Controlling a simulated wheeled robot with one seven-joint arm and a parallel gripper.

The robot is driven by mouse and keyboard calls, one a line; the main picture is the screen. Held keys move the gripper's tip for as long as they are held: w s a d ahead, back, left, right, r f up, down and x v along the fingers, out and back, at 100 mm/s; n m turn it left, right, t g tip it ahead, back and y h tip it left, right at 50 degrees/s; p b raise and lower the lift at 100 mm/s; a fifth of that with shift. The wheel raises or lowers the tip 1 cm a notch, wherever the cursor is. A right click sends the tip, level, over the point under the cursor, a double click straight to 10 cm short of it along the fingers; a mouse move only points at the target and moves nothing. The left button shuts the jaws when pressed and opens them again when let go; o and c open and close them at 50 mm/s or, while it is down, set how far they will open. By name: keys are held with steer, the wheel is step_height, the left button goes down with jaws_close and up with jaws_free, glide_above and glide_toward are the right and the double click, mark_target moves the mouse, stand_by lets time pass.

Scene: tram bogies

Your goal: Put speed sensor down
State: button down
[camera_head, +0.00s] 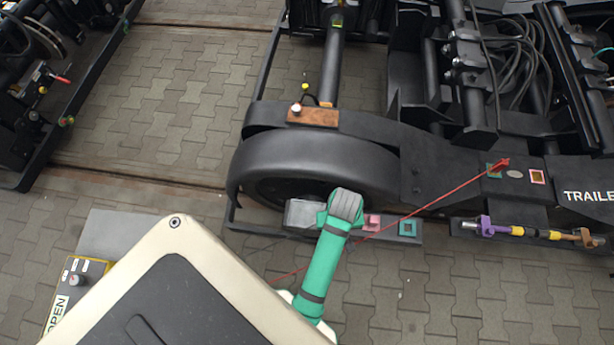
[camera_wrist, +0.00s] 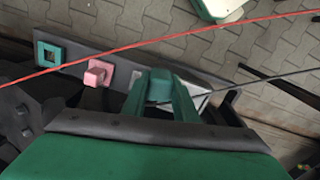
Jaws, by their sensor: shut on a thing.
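My gripper (camera_head: 325,215) is low beside the wheel, over the left part of a dark low ledge (camera_head: 395,234). In the wrist view its green fingers (camera_wrist: 163,92) are shut on the speed sensor, which is mostly hidden between them. A thin dark cable (camera_wrist: 265,78) runs from the fingers to the right. A pale grey block (camera_head: 302,213) shows just left of my gripper; I cannot tell whether they touch. On the ledge right of my gripper are a pink block (camera_head: 372,222) and a teal square frame (camera_head: 408,228).
The black wheel (camera_head: 310,158) stands close behind. A purple and yellow rod (camera_head: 535,232) lies at right. Paving is clear in front.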

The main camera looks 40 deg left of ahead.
steer(key=s+a+n, duration=0.1)
steer(key=s+n, duration=0.1)
steer(key=s, duration=0.2)
steer(key=w+a+f, duration=0.1)
steer(key=a+f, duration=0.1)
steer(key=a, duration=0.2)
steer(key=w+a+f, duration=0.2)
steer(key=a+f, duration=0.1)
steer(key=a, duration=0.1)
steer(key=w+a+f, duration=0.2)
steer(key=a+f, duration=0.1)
steer(key=a, duration=0.1)
steer(key=shift+w+a+f, duration=0.1)
steer(key=shift+w, duration=0.15)
steer(key=shift+w+a+f, duration=0.1)
steer(key=shift+a+f, duration=0.1)
steer(key=shift+f, duration=1.65)
steer(key=shift+f, duration=0.15)
steer(key=c, duration=1.4)
jaws_free()
steer(key=shift+w, duration=0.1)
